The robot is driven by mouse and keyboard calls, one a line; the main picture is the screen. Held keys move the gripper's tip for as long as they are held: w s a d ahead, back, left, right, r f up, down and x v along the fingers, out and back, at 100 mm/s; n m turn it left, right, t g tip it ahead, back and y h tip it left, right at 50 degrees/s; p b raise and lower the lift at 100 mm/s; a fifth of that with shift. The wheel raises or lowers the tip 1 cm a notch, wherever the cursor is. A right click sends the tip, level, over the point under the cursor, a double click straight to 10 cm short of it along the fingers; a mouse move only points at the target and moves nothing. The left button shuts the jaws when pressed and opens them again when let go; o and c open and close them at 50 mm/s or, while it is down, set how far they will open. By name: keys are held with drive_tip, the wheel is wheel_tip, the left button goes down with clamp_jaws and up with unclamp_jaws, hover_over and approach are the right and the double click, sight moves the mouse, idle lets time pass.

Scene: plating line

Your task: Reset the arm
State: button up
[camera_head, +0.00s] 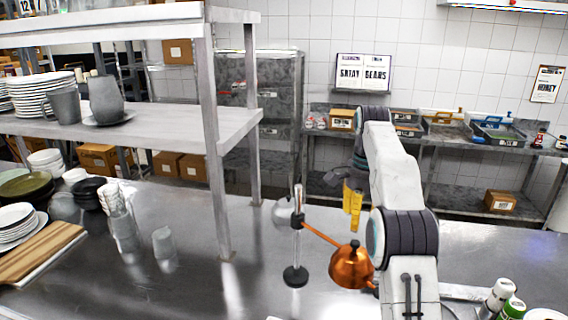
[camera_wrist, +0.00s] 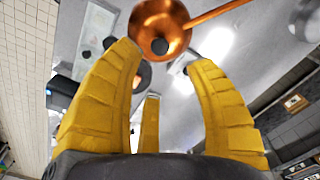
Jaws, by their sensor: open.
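My arm reaches up over the counter in the head view, and my gripper (camera_head: 353,205) hangs from its far end with yellow fingers pointing down. In the wrist view my gripper (camera_wrist: 160,75) has its yellow fingers spread apart with nothing between them. Below the fingers is a copper heat lamp shade (camera_head: 352,267) on a stand (camera_head: 296,240). The copper shade also shows in the wrist view (camera_wrist: 158,22), beyond the fingertips. The gripper appears apart from it. Part of the arm hides the shade's right side in the head view.
A metal shelf (camera_head: 165,128) with a post stands at the left, holding plates (camera_head: 45,92) and jugs. Glasses (camera_head: 115,205), bowls and a wooden board (camera_head: 40,252) are on the left counter. Bottles (camera_head: 500,295) stand at the lower right. A rear table (camera_head: 455,145) holds trays.

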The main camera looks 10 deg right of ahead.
drive_tip(key=s+a+r+n+t+b, duration=0.1)
drive_tip(key=s+a+r+n, duration=0.1)
drive_tip(key=s+a+n, duration=0.35)
drive_tip(key=s+a+r+n+t+b, duration=0.2)
drive_tip(key=s, duration=0.7)
drive_tip(key=s+a+f+n+t+b, duration=0.1)
drive_tip(key=s+a+f+n, duration=0.1)
drive_tip(key=s+f, duration=0.4)
drive_tip(key=s+a+f+n, duration=0.1)
drive_tip(key=s+f+n, duration=0.3)
drive_tip(key=s, duration=0.7)
drive_tip(key=shift+s+a+f+t+b, duration=0.35)
drive_tip(key=shift+s+a+f+t, duration=0.05)
drive_tip(key=shift+f, duration=0.8)
